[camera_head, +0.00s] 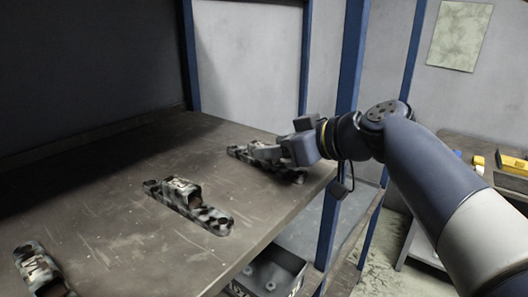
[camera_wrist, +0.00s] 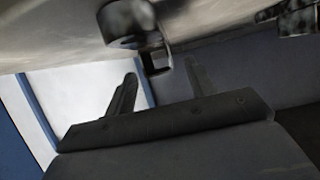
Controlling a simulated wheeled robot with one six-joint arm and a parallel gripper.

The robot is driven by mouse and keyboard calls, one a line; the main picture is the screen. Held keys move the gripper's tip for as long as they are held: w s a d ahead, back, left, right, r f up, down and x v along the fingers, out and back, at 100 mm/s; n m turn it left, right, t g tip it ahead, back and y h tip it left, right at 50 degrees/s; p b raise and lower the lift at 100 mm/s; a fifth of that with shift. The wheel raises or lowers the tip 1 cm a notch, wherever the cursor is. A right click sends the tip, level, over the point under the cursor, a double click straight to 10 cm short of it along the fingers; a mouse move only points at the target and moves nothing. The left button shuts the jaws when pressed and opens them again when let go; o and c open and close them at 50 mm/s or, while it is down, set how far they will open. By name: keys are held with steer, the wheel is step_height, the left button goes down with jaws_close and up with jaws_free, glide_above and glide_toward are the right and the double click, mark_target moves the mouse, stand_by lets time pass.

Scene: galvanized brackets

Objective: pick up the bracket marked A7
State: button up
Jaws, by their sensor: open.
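Three camouflage-patterned metal brackets lie on the brown shelf top. One bracket (camera_head: 240,152) is at the shelf's right end, partly hidden by my gripper (camera_head: 283,153). A second bracket (camera_head: 212,218) lies in the middle and a third (camera_head: 40,272) at the front left. The middle and front-left ones show pale marks, but I cannot read A7 on any. In the wrist view my gripper (camera_wrist: 160,67) is open, its two fingers apart. A blurred bracket (camera_wrist: 125,22) shows just beyond the fingertips, and another (camera_wrist: 292,16) at the upper right. I cannot tell whether the fingers touch the nearer bracket.
The shelf top (camera_head: 130,235) is bare between the brackets. A blue upright (camera_head: 349,60) stands just behind my gripper. A dark bin (camera_head: 270,272) sits below the shelf's right edge. A bench (camera_head: 470,150) with yellow items stands at the right.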

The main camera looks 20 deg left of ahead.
steer(key=shift+w+a+f, duration=0.2)
steer(key=shift+a+f, duration=0.05)
steer(key=shift+a, duration=0.35)
steer(key=shift+c, duration=0.4)
jaws_close()
